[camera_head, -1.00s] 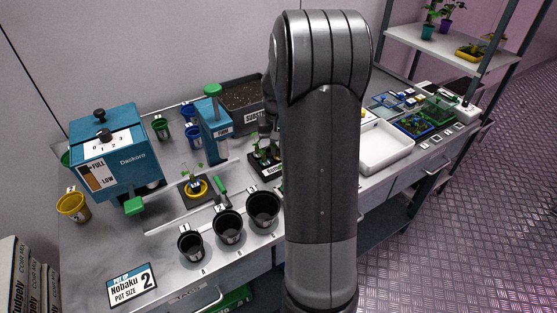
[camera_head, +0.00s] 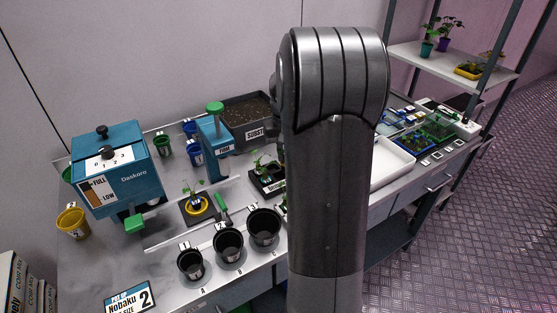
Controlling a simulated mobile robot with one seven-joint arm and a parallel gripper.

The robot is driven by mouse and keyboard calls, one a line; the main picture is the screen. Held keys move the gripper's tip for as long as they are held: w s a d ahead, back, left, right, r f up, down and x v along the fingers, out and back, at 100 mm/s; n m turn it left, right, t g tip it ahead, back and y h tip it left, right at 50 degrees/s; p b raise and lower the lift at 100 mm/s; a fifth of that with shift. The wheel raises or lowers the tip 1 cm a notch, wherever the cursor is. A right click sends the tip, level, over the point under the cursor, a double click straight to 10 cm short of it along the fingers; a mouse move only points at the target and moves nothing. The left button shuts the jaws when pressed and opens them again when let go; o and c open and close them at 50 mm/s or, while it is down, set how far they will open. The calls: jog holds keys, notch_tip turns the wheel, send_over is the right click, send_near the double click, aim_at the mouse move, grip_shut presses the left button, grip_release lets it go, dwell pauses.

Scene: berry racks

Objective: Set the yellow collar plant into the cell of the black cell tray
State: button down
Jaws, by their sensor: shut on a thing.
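A small green plant with a yellow ring (camera_head: 197,206) around its base stands on a dark square pad, left of the middle of the bench. The black cell tray (camera_head: 268,190) is to its right, with a leafy seedling (camera_head: 262,161) standing in it. The tray's right side is hidden behind my arm. My gripper is hidden behind my arm, so its fingers and anything between them do not show.
Three black pots (camera_head: 228,244) stand along the front edge. A blue dispenser (camera_head: 215,145), a substrate bin (camera_head: 245,120) and a blue machine (camera_head: 115,170) stand behind and left. A white tray (camera_head: 392,165) is right of my arm.

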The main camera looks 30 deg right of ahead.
jog(key=s+d+r, duration=0.5)
jog(key=s, duration=0.2)
jog(key=w+a+r+n, duration=0.25)
jog(key=w+a, duration=0.35)
jog(key=w, duration=0.7)
jog(key=shift+s+a+f, duration=0.1)
jog(key=shift+a+f, duration=0.05)
jog(key=shift+f, duration=6.05)
jog(key=c, duration=1.4)
grip_release()
jog(key=shift+r, duration=0.15)
jog(key=shift+r, duration=4.4)
